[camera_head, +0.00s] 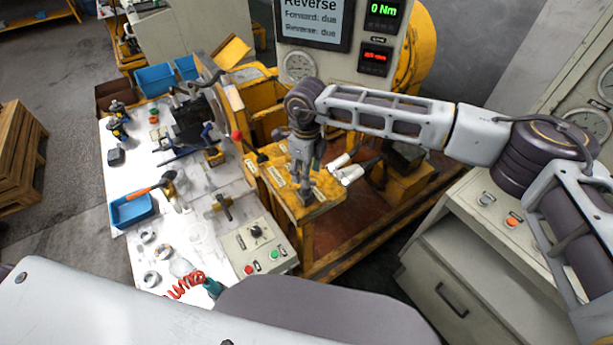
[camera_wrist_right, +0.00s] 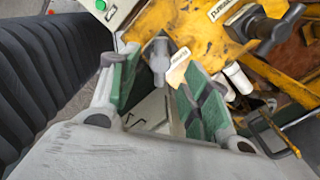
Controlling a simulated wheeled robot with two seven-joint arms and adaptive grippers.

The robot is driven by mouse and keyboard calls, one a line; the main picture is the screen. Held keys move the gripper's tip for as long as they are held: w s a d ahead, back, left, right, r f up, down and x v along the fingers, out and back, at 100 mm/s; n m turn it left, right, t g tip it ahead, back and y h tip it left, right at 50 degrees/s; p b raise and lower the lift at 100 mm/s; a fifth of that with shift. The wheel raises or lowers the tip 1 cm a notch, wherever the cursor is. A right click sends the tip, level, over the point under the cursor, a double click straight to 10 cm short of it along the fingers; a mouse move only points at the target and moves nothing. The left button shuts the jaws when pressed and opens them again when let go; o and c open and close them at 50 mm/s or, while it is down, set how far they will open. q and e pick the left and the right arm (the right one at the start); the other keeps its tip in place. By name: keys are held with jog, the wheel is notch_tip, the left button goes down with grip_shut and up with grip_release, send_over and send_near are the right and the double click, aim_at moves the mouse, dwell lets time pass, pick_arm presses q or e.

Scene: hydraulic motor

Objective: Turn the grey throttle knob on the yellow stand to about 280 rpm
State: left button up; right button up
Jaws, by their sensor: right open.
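The yellow stand (camera_head: 322,208) is right of the white worktable in the head view, and its worn top with pale labels also shows in the right wrist view (camera_wrist_right: 193,22). My right gripper (camera_head: 303,178) points down over the stand. In the wrist view its green-padded fingers (camera_wrist_right: 160,90) are apart. A grey knob (camera_wrist_right: 160,58) stands between and just beyond them; contact cannot be told. In the head view the grey knob (camera_head: 306,197) is partly hidden beneath the gripper. My left gripper is not in view.
A panel shows a green 0 Nm readout (camera_head: 383,10) and a small red display (camera_head: 375,58), unreadable here. A dark handle (camera_wrist_right: 265,25) stands nearby on the stand. A red-tipped lever (camera_head: 238,136) is left of the gripper. A button box (camera_head: 256,248) is near the front.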

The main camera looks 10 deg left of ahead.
jog(key=shift+f+p, duration=0.3)
jog(key=shift+f, duration=1.6)
jog(key=shift+c, duration=0.3)
grip_shut()
jog(key=shift+o, duration=0.3)
grip_release()
notch_tip(320, 180, up, 12)
dwell(0.3)
